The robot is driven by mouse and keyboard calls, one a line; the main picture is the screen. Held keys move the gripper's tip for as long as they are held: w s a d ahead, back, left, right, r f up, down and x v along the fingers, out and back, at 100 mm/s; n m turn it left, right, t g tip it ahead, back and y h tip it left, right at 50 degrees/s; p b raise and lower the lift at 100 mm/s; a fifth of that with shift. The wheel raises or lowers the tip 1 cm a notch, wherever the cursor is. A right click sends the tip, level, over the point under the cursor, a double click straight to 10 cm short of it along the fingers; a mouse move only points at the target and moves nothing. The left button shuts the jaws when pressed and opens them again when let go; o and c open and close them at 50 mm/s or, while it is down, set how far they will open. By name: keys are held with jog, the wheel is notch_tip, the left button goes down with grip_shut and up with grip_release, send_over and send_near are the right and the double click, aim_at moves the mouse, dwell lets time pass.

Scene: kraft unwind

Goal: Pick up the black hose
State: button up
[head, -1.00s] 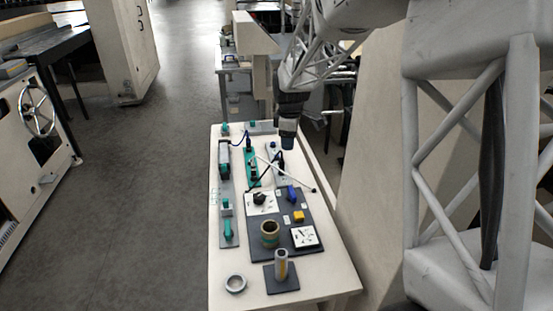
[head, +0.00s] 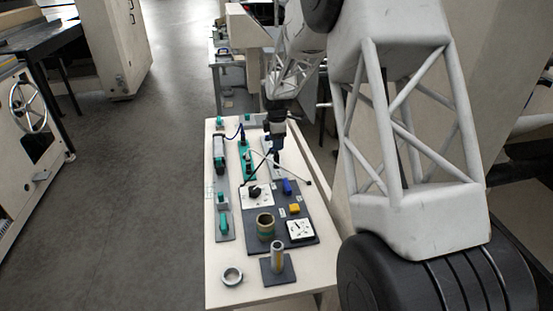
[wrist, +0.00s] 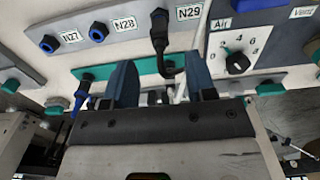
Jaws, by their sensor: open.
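The black hose (wrist: 166,55) shows in the wrist view, with its black end fitting (wrist: 159,24) upright at the grey strip beside the N29 label. It curves down and its lower part passes into the gap between my fingers in the picture; whether it is truly between them I cannot tell. My gripper (wrist: 163,82) is open, with its two blue fingers apart and not closed on anything. In the head view my gripper (head: 277,152) points down over the far part of the bench, and hides part of the strips and hose there.
Two blue-black fittings (wrist: 73,39) stand by N27 and N28. A white panel with a black Air dial (wrist: 237,63) is close on the right. The bench (head: 222,292) also holds a brass-coloured cup (head: 265,226), an upright tube (head: 277,257) and a ring (head: 232,276).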

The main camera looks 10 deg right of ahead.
aim_at(277, 153)
jog(key=shift+f, duration=0.1)
jog(key=shift+f, duration=1.2)
jog(key=shift+f, duration=0.1)
jog(key=shift+f, duration=2.5)
jog(key=shift+c, duration=0.3)
grip_shut()
